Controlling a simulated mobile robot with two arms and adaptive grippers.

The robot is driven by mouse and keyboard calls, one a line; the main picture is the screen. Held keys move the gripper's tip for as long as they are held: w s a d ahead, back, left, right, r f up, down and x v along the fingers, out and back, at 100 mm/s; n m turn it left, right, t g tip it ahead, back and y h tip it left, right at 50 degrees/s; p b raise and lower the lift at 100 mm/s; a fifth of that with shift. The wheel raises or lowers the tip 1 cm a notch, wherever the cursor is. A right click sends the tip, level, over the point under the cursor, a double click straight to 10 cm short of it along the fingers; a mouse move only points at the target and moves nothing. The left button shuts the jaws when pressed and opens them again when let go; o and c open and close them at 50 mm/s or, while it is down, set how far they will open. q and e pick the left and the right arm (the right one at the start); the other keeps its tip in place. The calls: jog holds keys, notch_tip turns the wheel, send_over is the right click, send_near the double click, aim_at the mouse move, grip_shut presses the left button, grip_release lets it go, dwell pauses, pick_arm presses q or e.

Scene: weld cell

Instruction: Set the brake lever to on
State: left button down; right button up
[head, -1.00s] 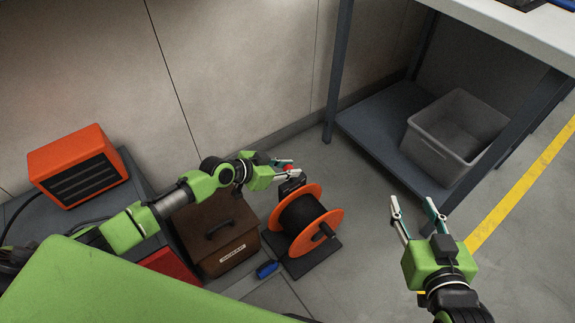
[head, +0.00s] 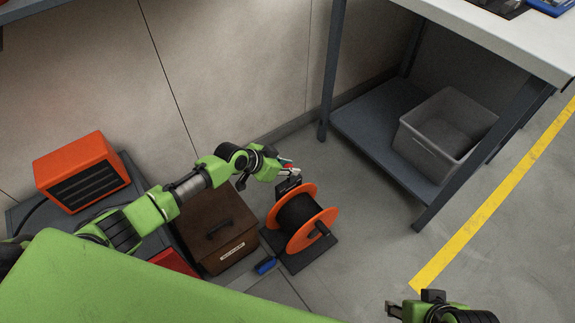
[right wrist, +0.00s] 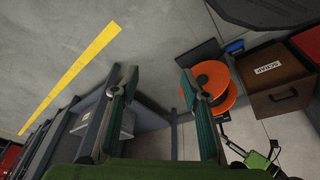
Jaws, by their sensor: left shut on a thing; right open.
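The spool stand's orange-flanged reel (head: 303,219) with a dark winding sits on a dark base on the floor. My left gripper (head: 287,168) is at its upper left, above a dark bracket (head: 288,186). It is shut on a small red-tipped part (head: 287,161), which looks like the brake lever; the fingers hide most of it, and I cannot read its setting. My right gripper (right wrist: 158,85) is open and empty in the right wrist view, away from the reel (right wrist: 210,88). In the head view it is only partly visible at the bottom right.
A brown labelled box (head: 216,233) stands left of the reel, with a small blue object (head: 265,266) in front. An orange heater-like unit (head: 82,173) is further left. A grey bin (head: 445,133) sits on the workbench's low shelf (head: 366,122). Floor right of the reel is clear.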

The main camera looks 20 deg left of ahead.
pick_arm(q)
jog(key=shift+w+d+r+g+p, duration=0.2)
jog(key=shift+w+g+p, duration=0.1)
jog(key=shift+p, duration=0.2)
jog(key=shift+w+d+f+g+y+p, duration=0.1)
jog(key=shift+w+d+g+y+p, duration=0.25)
jog(key=shift+g+y+p, duration=0.2)
jog(key=shift+w+d+f+g+y, duration=0.1)
jog(key=shift+w+g+y, duration=0.1)
jog(key=shift+g+y, duration=0.05)
jog(key=shift+w+d+f, duration=0.1)
jog(key=shift+w+d, duration=0.05)
jog(key=shift+w+d+f+g+y+b, duration=0.1)
jog(key=shift+g+y+b, duration=0.2)
jog(key=shift+g+y, duration=0.1)
jog(key=shift+w+d+f+g+y+b, duration=0.25)
jog(key=shift+w+g+y+b, duration=0.15)
jog(key=shift+g, duration=0.2)
pick_arm(e)
jog(key=shift+r, duration=0.4)
pick_arm(q)
jog(key=c, duration=1.8)
grip_release()
